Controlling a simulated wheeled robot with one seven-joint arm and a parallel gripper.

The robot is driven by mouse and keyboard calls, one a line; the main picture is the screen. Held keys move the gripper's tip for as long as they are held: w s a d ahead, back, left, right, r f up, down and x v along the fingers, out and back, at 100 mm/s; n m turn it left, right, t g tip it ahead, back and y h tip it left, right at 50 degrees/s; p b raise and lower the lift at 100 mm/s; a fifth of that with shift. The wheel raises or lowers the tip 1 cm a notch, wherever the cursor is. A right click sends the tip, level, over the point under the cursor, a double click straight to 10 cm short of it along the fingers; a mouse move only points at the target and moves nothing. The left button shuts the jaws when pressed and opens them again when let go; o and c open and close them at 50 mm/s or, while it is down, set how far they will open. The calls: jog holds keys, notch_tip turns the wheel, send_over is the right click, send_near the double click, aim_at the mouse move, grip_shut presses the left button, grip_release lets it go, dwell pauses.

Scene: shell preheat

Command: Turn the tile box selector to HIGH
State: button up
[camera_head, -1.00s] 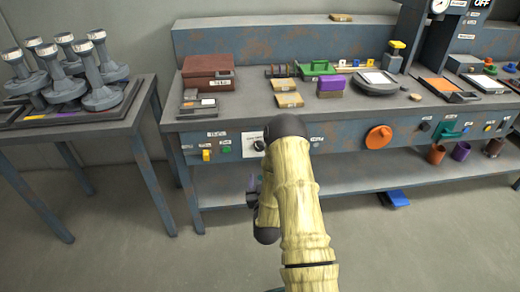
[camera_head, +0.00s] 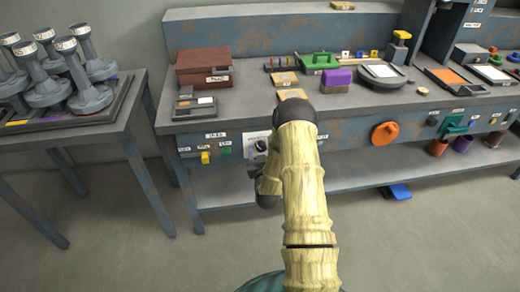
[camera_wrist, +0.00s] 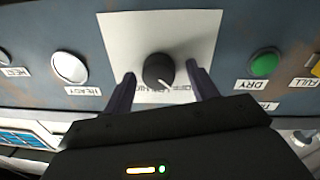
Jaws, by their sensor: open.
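The selector is a round dark knob (camera_wrist: 158,70) with a white pointer line, on a white plate (camera_wrist: 190,25) on the bench's front panel. In the wrist view its pointer slants to the lower right. The knob also shows in the head view (camera_head: 261,145), just left of my arm. My gripper (camera_wrist: 161,73) is open, with one finger on each side of the knob. I see gaps beside the knob; contact is not visible.
A white lamp (camera_wrist: 69,67) and a green button (camera_wrist: 263,64) flank the plate. A reddish-brown box (camera_head: 204,68) and a small device (camera_head: 195,108) stand on the bench above. An orange round knob (camera_head: 385,133) is farther right. A table with grey stands is at left.

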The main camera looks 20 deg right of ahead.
jog(key=c, duration=1)
jog(key=shift+d+m, duration=0.1)
jog(key=shift+m, duration=0.3)
jog(key=m, duration=0.7)
jog(key=shift+m+g+y+b, duration=0.3)
jog(key=shift+m+b, duration=0.1)
jog(key=m, duration=0.4)
jog(key=shift+s+d, duration=0.1)
jog(key=shift+d, duration=0.05)
jog(key=m, duration=0.4)
jog(key=shift+m+y, duration=0.3)
jog(key=shift+y, duration=0.1)
